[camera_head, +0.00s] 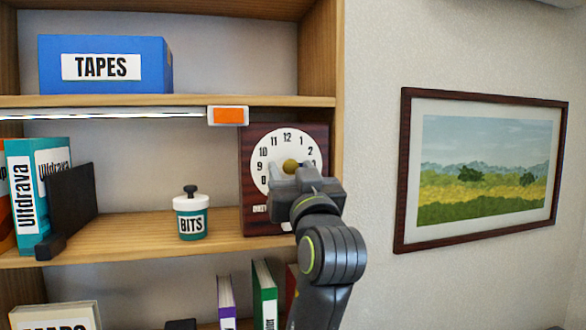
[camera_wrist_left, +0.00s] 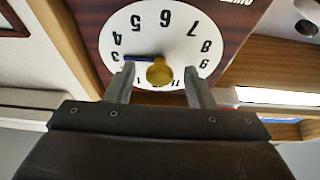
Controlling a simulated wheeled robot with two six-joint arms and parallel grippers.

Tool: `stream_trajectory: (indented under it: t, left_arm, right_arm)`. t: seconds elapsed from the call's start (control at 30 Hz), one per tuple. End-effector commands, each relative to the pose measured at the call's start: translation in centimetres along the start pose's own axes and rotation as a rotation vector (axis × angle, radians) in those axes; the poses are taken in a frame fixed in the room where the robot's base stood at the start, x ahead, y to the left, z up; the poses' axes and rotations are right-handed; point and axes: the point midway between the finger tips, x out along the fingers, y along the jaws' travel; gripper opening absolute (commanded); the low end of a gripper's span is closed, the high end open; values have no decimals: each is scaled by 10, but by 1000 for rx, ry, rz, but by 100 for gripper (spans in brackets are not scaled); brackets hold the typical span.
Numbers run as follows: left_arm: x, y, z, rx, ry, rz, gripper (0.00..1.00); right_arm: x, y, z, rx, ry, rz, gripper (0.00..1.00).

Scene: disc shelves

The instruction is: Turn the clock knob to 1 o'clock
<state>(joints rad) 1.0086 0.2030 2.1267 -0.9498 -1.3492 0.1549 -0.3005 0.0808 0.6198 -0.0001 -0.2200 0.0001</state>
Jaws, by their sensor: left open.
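The wooden clock (camera_head: 250,208) stands on the middle shelf, with a round white dial (camera_head: 262,150) and a brass-yellow knob (camera_head: 290,165) at its centre. In the left wrist view the dial (camera_wrist_left: 180,47) appears upside down. A dark blue pointer (camera_wrist_left: 138,57) extends from behind the knob (camera_wrist_left: 160,72) towards the 3. My left gripper (camera_head: 292,174) is in front of the dial and hides its lower right part. Its open fingers (camera_wrist_left: 159,88) lie on either side of the knob, with gaps to it. My right gripper is not in view.
A white-and-teal BITS jar (camera_head: 191,218) stands left of the clock on the shelf (camera_head: 130,228). An orange-and-white box (camera_head: 228,116) hangs just above the clock under the upper shelf. A framed picture (camera_head: 485,165) is on the wall at the right.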

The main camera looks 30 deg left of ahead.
Motion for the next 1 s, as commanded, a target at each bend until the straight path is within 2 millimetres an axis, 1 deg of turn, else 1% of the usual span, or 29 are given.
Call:
stream_trajectory:
  t: [0.13,0.17,0.4,0.5,0.77,1.0]
  left_arm:
    - [0,0,0,0,0,0,48]
    - [0,0,0,0,0,0,47]
    - [0,0,0,0,0,0,16]
    - [0,0,0,0,0,0,4]
    - [-1,0,2,-27,0,-12,4]
    - [-2,2,3,-143,3,-59,4]
  right_arm:
    - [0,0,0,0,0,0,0]
    - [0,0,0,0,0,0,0]
    - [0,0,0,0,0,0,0]
    - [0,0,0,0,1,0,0]
    - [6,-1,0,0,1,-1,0]
    - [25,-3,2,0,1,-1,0]
